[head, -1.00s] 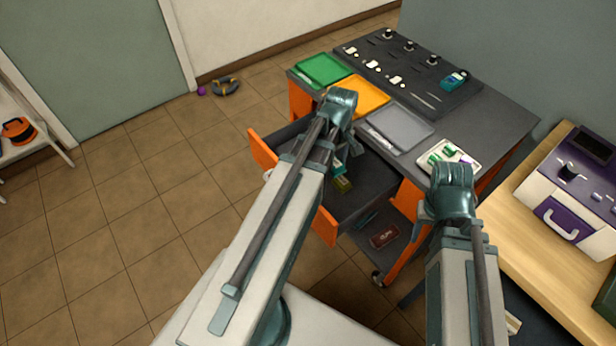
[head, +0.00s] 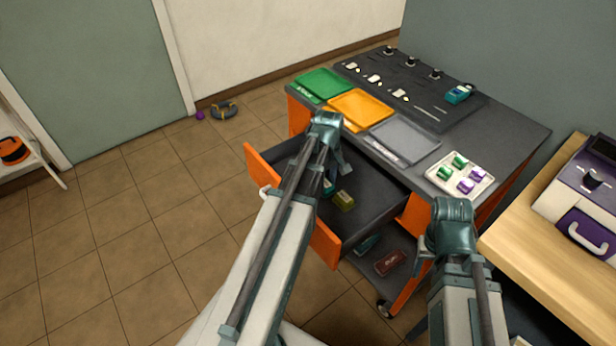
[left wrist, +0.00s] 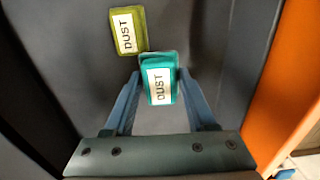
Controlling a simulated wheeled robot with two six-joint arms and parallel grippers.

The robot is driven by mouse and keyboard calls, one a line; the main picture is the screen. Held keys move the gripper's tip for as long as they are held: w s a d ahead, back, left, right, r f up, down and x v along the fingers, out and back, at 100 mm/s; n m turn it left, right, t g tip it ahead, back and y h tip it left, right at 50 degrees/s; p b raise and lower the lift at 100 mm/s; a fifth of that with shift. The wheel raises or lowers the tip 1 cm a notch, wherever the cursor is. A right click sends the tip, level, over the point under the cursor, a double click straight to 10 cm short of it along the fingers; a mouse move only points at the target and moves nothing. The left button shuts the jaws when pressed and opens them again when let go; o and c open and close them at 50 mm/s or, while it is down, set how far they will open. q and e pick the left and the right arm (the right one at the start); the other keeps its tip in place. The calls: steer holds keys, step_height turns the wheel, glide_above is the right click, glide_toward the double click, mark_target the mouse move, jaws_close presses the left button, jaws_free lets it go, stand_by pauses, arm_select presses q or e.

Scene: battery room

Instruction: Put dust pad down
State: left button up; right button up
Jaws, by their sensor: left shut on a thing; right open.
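My left gripper (left wrist: 158,98) is shut on a teal dust pad (left wrist: 156,76) with a white "DUST" label. It holds the pad inside the open drawer (head: 378,206). An olive dust pad (left wrist: 127,30), also labelled "DUST", lies on the dark drawer floor, just beyond and left of the teal one in the left wrist view. In the head view the olive pad (head: 343,201) shows beside my left arm, which hides most of the teal pad. I cannot tell whether the teal pad touches the floor. My right gripper (head: 432,246) is open, right of the drawer.
The drawer's orange front (head: 262,168) sticks out from the workbench. On top are green (head: 322,84), orange (head: 360,108) and grey (head: 406,136) trays, and a white tray (head: 452,188) of green and purple blocks. A dark red item (head: 390,262) lies on the lower shelf.

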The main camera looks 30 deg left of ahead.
arm_select(q)
steer(key=w+a, duration=0.1)
steer(key=a, duration=0.1)
steer(key=w+a, duration=0.1)
steer(key=a, duration=0.1)
steer(key=w+a, duration=0.1)
steer(key=a, duration=0.2)
steer(key=shift+w+f+b, duration=0.3)
steer(key=shift+w+f, duration=0.05)
steer(key=f+b, duration=0.2)
steer(key=a+f+b, duration=0.1)
steer(key=f+b, duration=0.1)
steer(key=shift+w, duration=0.2)
steer(key=shift+r, duration=0.2)
steer(key=shift+f, duration=0.1)
steer(key=o, duration=0.7)
steer(key=shift+f, duration=0.1)
steer(key=o, duration=0.5)
step_height(320, 180, up, 12)
steer(key=p, duration=1.2)
steer(key=shift+r, duration=0.25)
